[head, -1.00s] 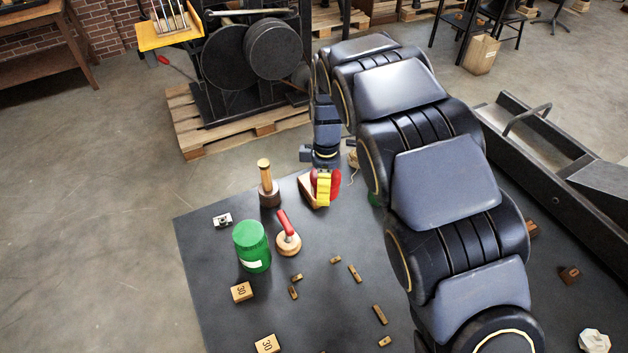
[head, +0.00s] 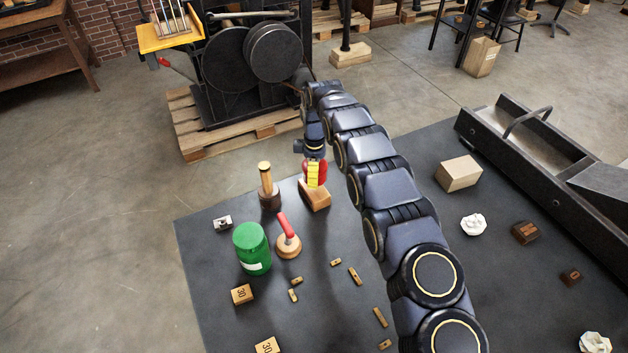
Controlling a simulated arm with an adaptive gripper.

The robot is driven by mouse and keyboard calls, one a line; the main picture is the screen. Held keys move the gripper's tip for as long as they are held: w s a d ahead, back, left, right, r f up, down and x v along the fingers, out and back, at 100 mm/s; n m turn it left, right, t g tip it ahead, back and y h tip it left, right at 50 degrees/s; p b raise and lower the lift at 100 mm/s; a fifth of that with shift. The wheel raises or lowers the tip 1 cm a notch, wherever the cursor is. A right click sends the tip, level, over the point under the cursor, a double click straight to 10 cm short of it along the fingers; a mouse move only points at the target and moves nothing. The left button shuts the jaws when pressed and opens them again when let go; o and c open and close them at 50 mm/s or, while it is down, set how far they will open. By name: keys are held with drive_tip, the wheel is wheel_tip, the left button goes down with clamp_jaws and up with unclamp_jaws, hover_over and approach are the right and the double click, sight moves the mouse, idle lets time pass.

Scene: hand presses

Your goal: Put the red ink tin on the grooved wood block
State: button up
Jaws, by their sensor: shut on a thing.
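The red ink tin (head: 321,172) is in my gripper (head: 314,176) near the far edge of the dark table. My gripper is shut on it, and a yellow finger covers part of its front. The tin is directly above a wood block (head: 316,198) in the picture. I cannot tell whether the tin touches the block. The block's grooves are not clear at this size.
A wooden-handled tool (head: 266,185) stands left of the block. A green tin (head: 252,249) and a red-handled round stamp (head: 288,238) stand nearer. Small wooden pieces (head: 355,276) lie in front. A pale wood block (head: 459,173) and crumpled white paper (head: 473,224) lie right of my arm.

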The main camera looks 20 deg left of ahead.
drive_tip(key=shift+w+a+f, duration=0.15)
drive_tip(key=shift+w+f, duration=0.1)
drive_tip(key=shift+f, duration=1.7)
drive_tip(key=shift+f, duration=0.15)
drive_tip(key=o, duration=1.2)
wheel_tip(320, 180, up, 12)
drive_tip(key=shift+w+r, duration=0.1)
drive_tip(key=shift+w, duration=0.05)
